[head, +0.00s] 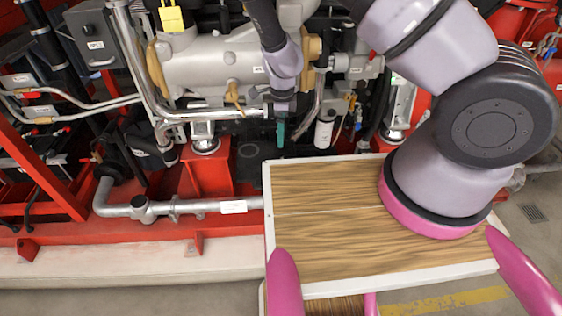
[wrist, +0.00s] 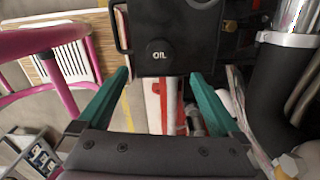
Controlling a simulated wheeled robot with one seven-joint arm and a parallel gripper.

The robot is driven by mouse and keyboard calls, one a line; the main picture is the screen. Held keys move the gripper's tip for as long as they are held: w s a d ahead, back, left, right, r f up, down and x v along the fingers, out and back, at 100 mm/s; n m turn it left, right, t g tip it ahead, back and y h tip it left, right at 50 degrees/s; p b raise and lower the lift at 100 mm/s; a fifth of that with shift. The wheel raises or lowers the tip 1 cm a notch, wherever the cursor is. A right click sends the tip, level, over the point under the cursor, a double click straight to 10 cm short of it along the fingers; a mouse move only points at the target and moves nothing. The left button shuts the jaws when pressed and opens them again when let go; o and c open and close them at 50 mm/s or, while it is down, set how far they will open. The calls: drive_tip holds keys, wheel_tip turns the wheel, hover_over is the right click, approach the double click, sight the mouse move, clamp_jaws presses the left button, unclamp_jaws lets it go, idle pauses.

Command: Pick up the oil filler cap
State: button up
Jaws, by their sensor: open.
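The oil filler cap (wrist: 158,55) is round and black with "OIL" lettered in white. It sits on a black box-shaped housing (wrist: 182,25) at the upper middle of the wrist view. My gripper (wrist: 159,75) is open, with its two teal fingers spread to the left and right of the cap, a little below it in that view. The fingers appear apart from the cap, and nothing is between them. In the head view my gripper (head: 281,132) points down among the engine parts, with a teal finger showing. I cannot make out the cap there.
A grey engine body (head: 210,62) with a yellow tag (head: 171,18) is left of my gripper in the head view. A white cylindrical filter (head: 324,132) is close on its right. A thick black hose (wrist: 275,95) runs along the right in the wrist view.

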sight(282, 156)
wheel_tip(282, 156, down, 12)
drive_tip(key=shift+d+r, duration=0.1)
drive_tip(key=c, duration=1.5)
drive_tip(key=shift+r, duration=0.15)
